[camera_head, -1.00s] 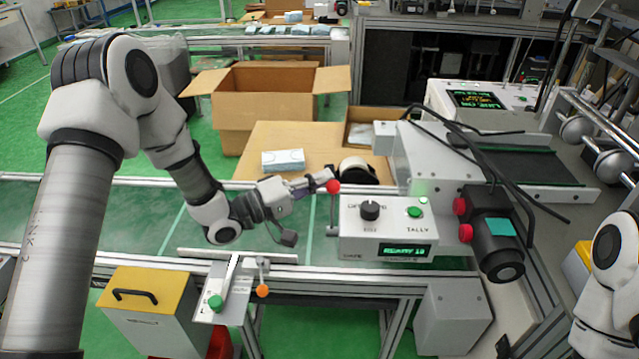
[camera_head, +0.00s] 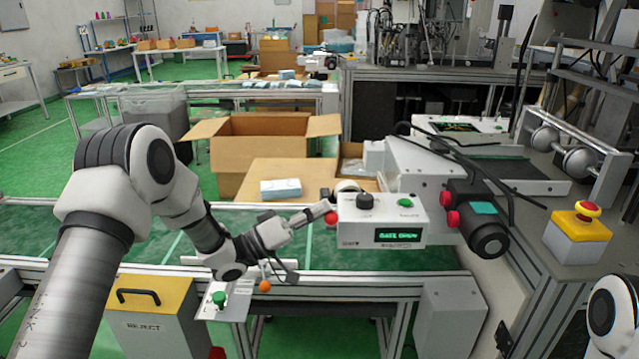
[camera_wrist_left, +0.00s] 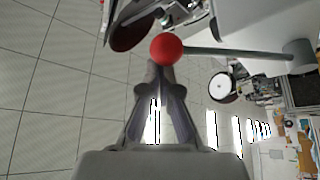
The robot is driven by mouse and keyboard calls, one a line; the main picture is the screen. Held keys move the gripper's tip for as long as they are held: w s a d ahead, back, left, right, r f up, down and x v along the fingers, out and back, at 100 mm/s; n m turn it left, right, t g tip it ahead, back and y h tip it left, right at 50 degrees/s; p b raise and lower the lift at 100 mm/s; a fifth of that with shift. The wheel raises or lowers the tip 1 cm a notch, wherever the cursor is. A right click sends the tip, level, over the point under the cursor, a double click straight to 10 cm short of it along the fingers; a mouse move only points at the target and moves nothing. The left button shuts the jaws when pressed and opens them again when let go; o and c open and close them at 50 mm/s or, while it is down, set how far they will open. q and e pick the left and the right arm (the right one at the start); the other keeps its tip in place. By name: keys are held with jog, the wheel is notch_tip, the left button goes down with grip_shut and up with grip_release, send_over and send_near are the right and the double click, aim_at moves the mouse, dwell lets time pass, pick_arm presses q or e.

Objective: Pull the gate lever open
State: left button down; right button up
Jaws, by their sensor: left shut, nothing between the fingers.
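The gate lever's red ball knob (camera_head: 331,218) is at the left side of the white control box (camera_head: 382,220), low beside its front face. In the left wrist view the red knob (camera_wrist_left: 166,48) sits on a thin grey rod that runs right to a grey hub (camera_wrist_left: 298,53). The box display (camera_head: 397,235) reads "GATE OPEN". My left gripper (camera_head: 323,208) is shut and empty, its tips right at the knob. The fingertips (camera_wrist_left: 160,75) also show just behind the knob in the wrist view; I cannot tell whether they touch it. My right gripper is out of view.
A black-and-red camera unit (camera_head: 475,220) stands right of the box. An open carton (camera_head: 262,150) is behind the conveyor.

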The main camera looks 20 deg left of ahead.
pick_arm(q)
jog(key=shift+s+d+f, duration=0.2)
jog(key=shift+s+f, duration=0.55)
jog(key=shift+f, duration=0.2)
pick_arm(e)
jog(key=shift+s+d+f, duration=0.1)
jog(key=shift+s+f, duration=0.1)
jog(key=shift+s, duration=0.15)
pick_arm(q)
jog(key=shift+f, duration=0.15)
